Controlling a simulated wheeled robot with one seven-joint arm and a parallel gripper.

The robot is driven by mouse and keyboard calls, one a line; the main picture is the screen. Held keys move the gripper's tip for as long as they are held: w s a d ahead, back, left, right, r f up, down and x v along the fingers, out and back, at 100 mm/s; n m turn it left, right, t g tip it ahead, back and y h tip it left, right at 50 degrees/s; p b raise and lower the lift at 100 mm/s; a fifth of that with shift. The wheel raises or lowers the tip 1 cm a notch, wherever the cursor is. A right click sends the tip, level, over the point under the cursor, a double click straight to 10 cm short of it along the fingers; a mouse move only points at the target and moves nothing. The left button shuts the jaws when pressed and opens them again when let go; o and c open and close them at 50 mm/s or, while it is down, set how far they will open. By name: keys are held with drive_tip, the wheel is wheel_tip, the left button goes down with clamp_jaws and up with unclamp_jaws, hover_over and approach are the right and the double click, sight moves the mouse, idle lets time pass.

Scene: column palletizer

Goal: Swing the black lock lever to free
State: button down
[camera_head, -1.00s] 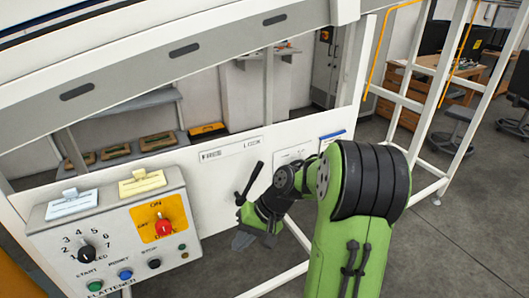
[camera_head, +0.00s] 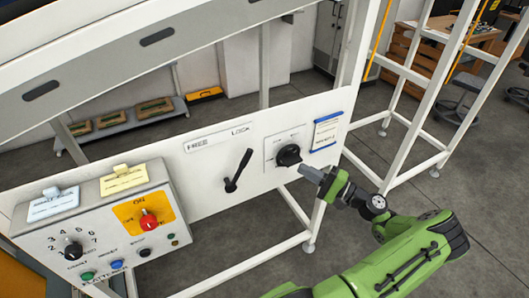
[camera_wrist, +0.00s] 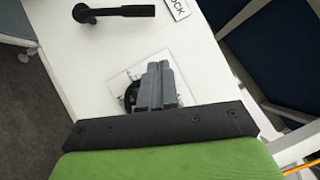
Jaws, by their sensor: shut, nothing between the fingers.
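The black lock lever (camera_head: 238,170) is on the white panel (camera_head: 200,190). Its handle leans up and to the right from its pivot, towards the LOCK label (camera_head: 241,130). The FREE label (camera_head: 197,146) is further left. In the wrist view the lever (camera_wrist: 120,11) is at the top, apart from my fingers. My gripper (camera_head: 308,173) is shut and empty, to the right of the lever and just below a black rotary knob. In the wrist view my gripper (camera_wrist: 158,72) partly hides that knob's plate; contact there cannot be told.
The black rotary knob (camera_head: 289,155) sits between the lever and a blue-topped label (camera_head: 326,132). A control box (camera_head: 110,225) with a red switch (camera_head: 149,220) juts out at left. A white frame post (camera_head: 355,75) rises at right. The panel around the lever is clear.

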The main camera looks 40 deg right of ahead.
drive_tip(key=shift+w, duration=0.1)
drive_tip(key=s+a+p+x, duration=0.1)
drive_tip(key=a+p+x, duration=0.1)
drive_tip(key=x, duration=1)
drive_tip(key=shift+w+a+r+p, duration=0.35)
drive_tip(key=shift+w+r+p, duration=0.1)
drive_tip(key=shift+p, duration=0.4)
